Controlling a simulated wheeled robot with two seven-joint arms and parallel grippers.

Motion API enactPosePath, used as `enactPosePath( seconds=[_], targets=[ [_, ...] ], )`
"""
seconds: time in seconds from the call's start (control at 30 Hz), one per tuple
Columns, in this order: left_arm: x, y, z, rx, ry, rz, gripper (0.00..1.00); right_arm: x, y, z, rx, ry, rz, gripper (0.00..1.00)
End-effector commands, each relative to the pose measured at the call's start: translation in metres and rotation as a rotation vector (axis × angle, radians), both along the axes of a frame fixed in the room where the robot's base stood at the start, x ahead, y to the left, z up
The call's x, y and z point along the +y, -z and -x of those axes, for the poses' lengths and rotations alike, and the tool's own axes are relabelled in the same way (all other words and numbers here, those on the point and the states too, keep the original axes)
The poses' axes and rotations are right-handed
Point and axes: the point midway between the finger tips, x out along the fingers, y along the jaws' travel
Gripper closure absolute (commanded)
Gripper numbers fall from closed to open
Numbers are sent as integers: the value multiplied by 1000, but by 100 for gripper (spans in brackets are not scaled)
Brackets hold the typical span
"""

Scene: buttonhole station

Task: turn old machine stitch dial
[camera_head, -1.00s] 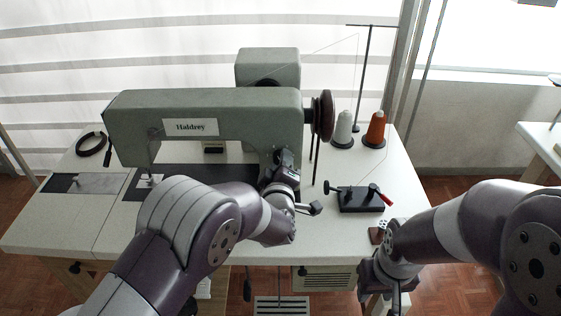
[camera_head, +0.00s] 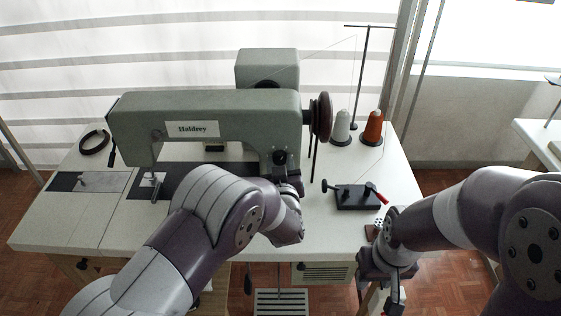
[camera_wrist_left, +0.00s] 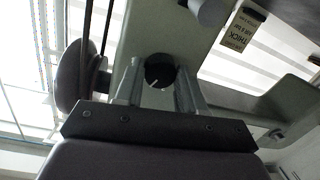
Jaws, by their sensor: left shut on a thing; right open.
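The grey-green sewing machine (camera_head: 215,120) with a "Haldrey" label stands on the white table. Its dark round stitch dial (camera_head: 280,157) is on the front of the right-hand column. In the left wrist view the dial (camera_wrist_left: 160,71) shows a pale mark and sits between my two fingers. My left gripper (camera_head: 283,172) is at the column, shut on the dial; it also shows in the left wrist view (camera_wrist_left: 159,88). The fingertip contact is small in the head view. My right gripper (camera_head: 394,296) is open and empty, hanging off the table's front right edge.
A black winder with a red handle (camera_head: 358,196) lies on the table (camera_head: 400,172) at right. The handwheel (camera_head: 324,117) is right of the column. A label plate (camera_wrist_left: 242,28) shows in the wrist view.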

Motion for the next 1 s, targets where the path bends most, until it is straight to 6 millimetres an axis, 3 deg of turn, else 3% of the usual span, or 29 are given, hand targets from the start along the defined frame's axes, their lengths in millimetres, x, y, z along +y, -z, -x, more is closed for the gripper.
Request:
enactPosePath(
  seconds=[0.77, 0.8, 0.83, 0.87, 1.0],
  targets=[
    [0, 2, 1, 3, -1, -96, 92, 0, -4, 0, 0, 0, 0, 57],
    [0, 2, 1, 3, -1, -96, 51, 0, -4, 0, 0, 0, 0, 57],
    [0, 2, 1, 3, -1, -96, 42, 0, -4, 0, 0, 0, 0, 57],
    [0, 2, 0, 3, -1, -95, 36, 0, -4, 0, 0, 0, 0, 57],
    [0, 1, 0, 2, 0, -94, 36, 0, -5, 0, 0, 0, 0, 57]
  ],
)
